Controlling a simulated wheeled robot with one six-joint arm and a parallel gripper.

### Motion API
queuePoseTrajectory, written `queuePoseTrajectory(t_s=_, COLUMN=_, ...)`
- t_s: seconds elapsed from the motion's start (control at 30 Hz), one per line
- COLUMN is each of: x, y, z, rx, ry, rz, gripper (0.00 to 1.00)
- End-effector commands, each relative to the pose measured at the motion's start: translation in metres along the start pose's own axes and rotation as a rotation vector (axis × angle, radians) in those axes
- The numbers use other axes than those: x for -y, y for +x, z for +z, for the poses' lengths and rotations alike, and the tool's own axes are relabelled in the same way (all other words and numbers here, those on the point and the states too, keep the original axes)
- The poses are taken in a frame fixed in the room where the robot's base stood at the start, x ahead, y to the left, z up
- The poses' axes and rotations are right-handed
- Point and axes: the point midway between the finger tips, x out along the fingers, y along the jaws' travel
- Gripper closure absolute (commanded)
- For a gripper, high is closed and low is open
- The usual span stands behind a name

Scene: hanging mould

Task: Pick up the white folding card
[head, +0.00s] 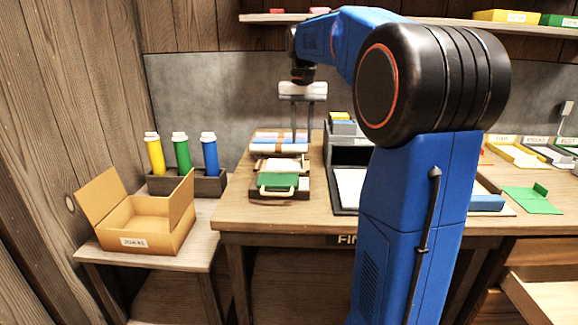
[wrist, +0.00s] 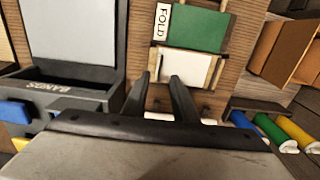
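A white folding card (head: 275,165) lies on the table behind a green card (head: 278,182), in front of a stack with blue and orange-red pieces. In the wrist view the white card (wrist: 185,70) lies beside the green card (wrist: 197,28), just beyond my fingertips. My gripper (head: 302,138) points down over the back of this row, behind the white card in the head view. In the wrist view its two fingers (wrist: 160,77) are apart with nothing held between them. The fingers hide a little of the card's near edge.
An open cardboard box (head: 140,225) and yellow, green and blue bottles (head: 181,152) stand on the lower table at left. A grey tray marked BANDS (wrist: 65,88) stands beside the row. A shelf (head: 420,22) runs above. My arm hides part of the table.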

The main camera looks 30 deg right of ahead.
Motion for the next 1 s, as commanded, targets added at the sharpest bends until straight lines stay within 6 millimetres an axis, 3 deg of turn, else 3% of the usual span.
queuePoseTrajectory(t_s=0.33, x=-0.002, y=0.026, z=0.000, rx=0.001, ry=0.000, rz=0.000, gripper=0.74)
queuePoseTrajectory(t_s=0.63, x=-0.005, y=0.063, z=-0.001, rx=0.001, ry=0.000, rz=0.000, gripper=0.74)
queuePoseTrajectory(t_s=0.97, x=-0.005, y=0.069, z=-0.001, rx=0.000, ry=0.000, rz=0.000, gripper=0.74)
queuePoseTrajectory(t_s=1.0, x=-0.005, y=0.069, z=-0.001, rx=0.000, ry=0.000, rz=0.000, gripper=0.84)
